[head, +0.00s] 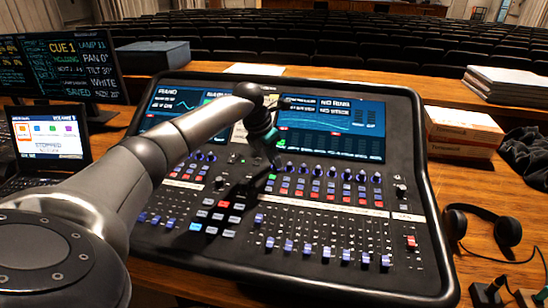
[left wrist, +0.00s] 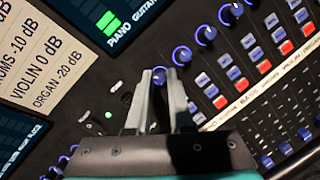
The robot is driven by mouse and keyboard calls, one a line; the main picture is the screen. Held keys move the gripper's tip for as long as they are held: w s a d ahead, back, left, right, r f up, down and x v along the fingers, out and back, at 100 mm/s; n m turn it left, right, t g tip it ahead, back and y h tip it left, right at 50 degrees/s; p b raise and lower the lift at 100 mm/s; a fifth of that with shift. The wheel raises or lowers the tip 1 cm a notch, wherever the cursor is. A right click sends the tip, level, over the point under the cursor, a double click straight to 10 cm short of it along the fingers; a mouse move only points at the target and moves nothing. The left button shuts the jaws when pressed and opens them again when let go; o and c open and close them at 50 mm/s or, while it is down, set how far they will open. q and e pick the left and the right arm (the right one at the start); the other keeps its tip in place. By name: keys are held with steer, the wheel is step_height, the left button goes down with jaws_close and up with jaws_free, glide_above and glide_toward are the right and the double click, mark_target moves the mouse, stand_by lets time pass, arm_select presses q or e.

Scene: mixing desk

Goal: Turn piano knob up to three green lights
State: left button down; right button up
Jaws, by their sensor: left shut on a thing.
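The mixing desk (head: 330,195) is a black console with two screens, a row of blue-ringed knobs and sliders below. My left gripper (head: 275,168) reaches down over the left end of the knob row under the right screen. In the left wrist view its fingers (left wrist: 160,92) are shut around a small blue knob (left wrist: 158,74), whose top shows between the tips. On the screen there, the word PIANO (left wrist: 118,36) has green lit blocks (left wrist: 108,22) beside it; their exact number is hard to tell. The gripper hides this knob in the head view. My right gripper is not in view.
Further knobs (left wrist: 206,34) stand close along the same row, with buttons below them. A paper with dB values (left wrist: 40,60) shows in the left wrist view. Headphones (head: 482,228) and boxes (head: 462,132) are at right, monitors (head: 75,60) and a laptop (head: 48,135) at left.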

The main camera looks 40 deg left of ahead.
arm_select(q)
steer(key=shift+r+m+h, duration=0.1)
steer(key=shift+m+h, duration=0.2)
steer(key=shift+m, duration=0.8)
steer(key=c, duration=1.1)
jaws_free()
steer(key=p+v, duration=0.2)
steer(key=v, duration=1.3)
steer(key=shift+w+r, duration=0.15)
